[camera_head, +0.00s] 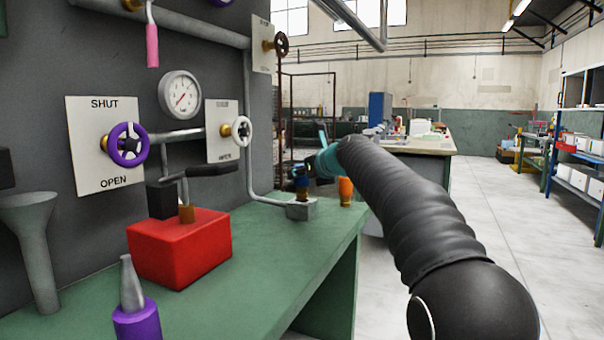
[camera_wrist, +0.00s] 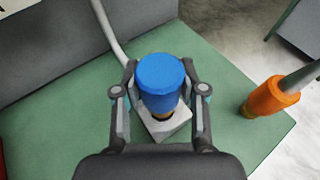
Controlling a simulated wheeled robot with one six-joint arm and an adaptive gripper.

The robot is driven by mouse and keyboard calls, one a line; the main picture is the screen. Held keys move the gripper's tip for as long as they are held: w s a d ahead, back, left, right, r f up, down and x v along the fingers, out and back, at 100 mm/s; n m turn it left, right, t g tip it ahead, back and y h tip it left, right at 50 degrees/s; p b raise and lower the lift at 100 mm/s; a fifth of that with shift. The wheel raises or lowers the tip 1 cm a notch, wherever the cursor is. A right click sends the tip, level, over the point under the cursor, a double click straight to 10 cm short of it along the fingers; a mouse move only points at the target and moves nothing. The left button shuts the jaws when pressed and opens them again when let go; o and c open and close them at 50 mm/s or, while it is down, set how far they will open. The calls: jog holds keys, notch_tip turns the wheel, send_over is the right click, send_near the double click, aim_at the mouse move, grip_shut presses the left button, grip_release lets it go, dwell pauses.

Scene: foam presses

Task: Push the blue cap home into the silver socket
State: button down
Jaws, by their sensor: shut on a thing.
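The blue cap (camera_wrist: 160,78) is between the two fingers of my gripper (camera_wrist: 160,94) in the wrist view, and the gripper is shut on it. In the head view the cap (camera_head: 302,184) looks upright above the silver socket block (camera_head: 301,210) on the green bench. A brass-coloured band (camera_head: 303,196) shows between the cap and the block. The silver block (camera_wrist: 178,133) also shows below the cap in the wrist view. The cap hides the socket's mouth, so I cannot tell how deep it sits.
An orange-handled tool (camera_head: 346,190) stands right of the socket, near the bench (camera_head: 258,237) edge. A grey pipe (camera_head: 248,150) runs down to the block. A red box (camera_head: 180,247) with a lever, a purple bottle (camera_head: 137,318) and a funnel (camera_head: 35,245) stand left.

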aim_at(306, 185)
jog(key=shift+f+b, duration=1)
jog(key=shift+f, duration=0.8)
jog(key=c, duration=0.6)
grip_release()
jog(key=shift+f, duration=0.1)
jog(key=v, duration=1.2)
jog(key=s+d+f+n+g+h, duration=0.2)
jog(key=s+d+f+n, duration=0.3)
jog(key=s+f+n, duration=0.4)
jog(key=s+d+f+n+g+h, duration=0.2)
jog(key=s+d+f+n, duration=0.4)
jog(key=s, duration=1.2)
jog(key=s+d+f+n+g+h, duration=0.1)
jog(key=s+d+f+n+h, duration=0.3)
jog(key=s+f+n, duration=0.9)
jog(key=shift+s+d+f+n+g, duration=0.2)
jog(key=shift+d+f, duration=0.2)
jog(key=shift+f, duration=0.1)
jog(key=shift+s+d+f+n+g, duration=0.2)
jog(key=shift+d+f, duration=0.15)
jog(key=shift+f, duration=0.15)
